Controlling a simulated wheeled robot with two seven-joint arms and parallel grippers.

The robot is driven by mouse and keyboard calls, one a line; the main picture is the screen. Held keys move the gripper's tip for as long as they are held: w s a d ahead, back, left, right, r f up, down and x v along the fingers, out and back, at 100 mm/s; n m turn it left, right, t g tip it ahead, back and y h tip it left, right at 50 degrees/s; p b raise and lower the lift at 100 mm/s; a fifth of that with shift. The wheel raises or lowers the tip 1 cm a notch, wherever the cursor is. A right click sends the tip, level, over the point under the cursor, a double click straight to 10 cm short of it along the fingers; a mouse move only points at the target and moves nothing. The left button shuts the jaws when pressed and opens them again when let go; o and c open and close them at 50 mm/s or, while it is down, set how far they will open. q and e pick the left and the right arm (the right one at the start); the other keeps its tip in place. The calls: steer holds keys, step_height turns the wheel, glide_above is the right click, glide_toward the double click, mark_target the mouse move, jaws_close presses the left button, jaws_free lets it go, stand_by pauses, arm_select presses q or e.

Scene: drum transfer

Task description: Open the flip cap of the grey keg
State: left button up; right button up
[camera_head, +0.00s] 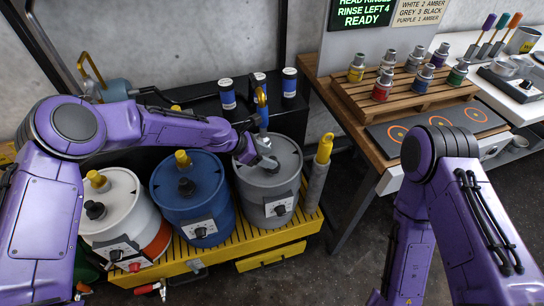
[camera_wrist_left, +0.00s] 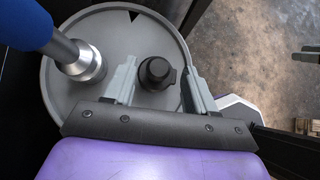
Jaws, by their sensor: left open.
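The grey keg (camera_head: 262,183) stands at the right end of the row of kegs. In the left wrist view its grey lid (camera_wrist_left: 110,30) fills the upper left, with a small black flip cap (camera_wrist_left: 157,72) that looks shut. My left gripper (camera_head: 266,160) is over the lid in the head view and hides the cap there. In the left wrist view my left gripper (camera_wrist_left: 160,86) is open, one finger on each side of the cap. I cannot tell whether either finger touches it. My right arm is at the right, but its gripper is out of view.
A blue-handled lance (camera_head: 263,112) with a silver fitting (camera_wrist_left: 88,62) rises from the keg lid beside the cap. The blue keg (camera_head: 190,190) and white keg (camera_head: 118,205) stand to the left on the yellow platform (camera_head: 225,255). A wooden bench (camera_head: 335,110) with bottles is at the right.

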mark_target(272, 158)
arm_select(q)
steer(key=x, duration=0.3)
steer(key=shift+f, duration=0.1)
steer(key=shift+c, duration=0.3)
jaws_close()
